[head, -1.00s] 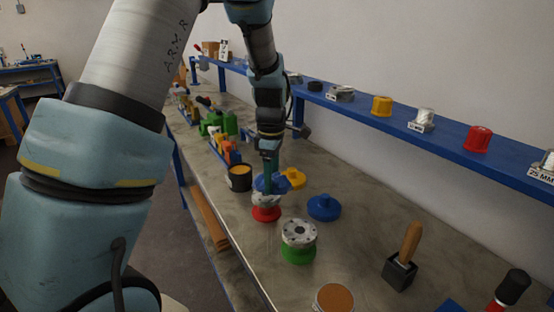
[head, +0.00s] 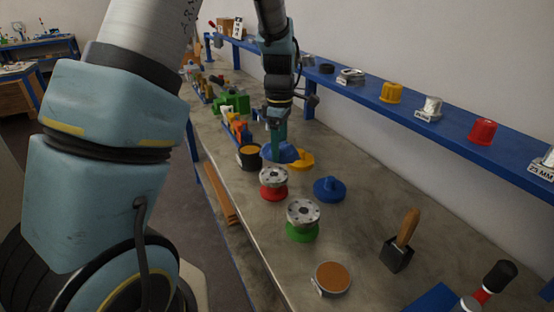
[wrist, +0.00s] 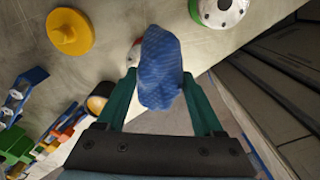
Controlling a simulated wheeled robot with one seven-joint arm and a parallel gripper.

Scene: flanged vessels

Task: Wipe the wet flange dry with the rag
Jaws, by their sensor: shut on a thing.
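My gripper (head: 279,143) is shut on a blue rag (head: 284,153), held above the bench behind the red-based vessel (head: 273,184). In the wrist view the bunched rag (wrist: 160,68) sits between the teal fingers (wrist: 160,85). The red-based vessel's grey flange shows bare in the head view; in the wrist view the rag hides most of this vessel. A green-based vessel (head: 302,220) with a similar flange stands nearer, and it also shows in the wrist view (wrist: 222,10). I cannot tell which flange is wet.
A black pot (head: 250,157) stands left of the gripper. A blue shelf (head: 440,119) runs along the wall.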

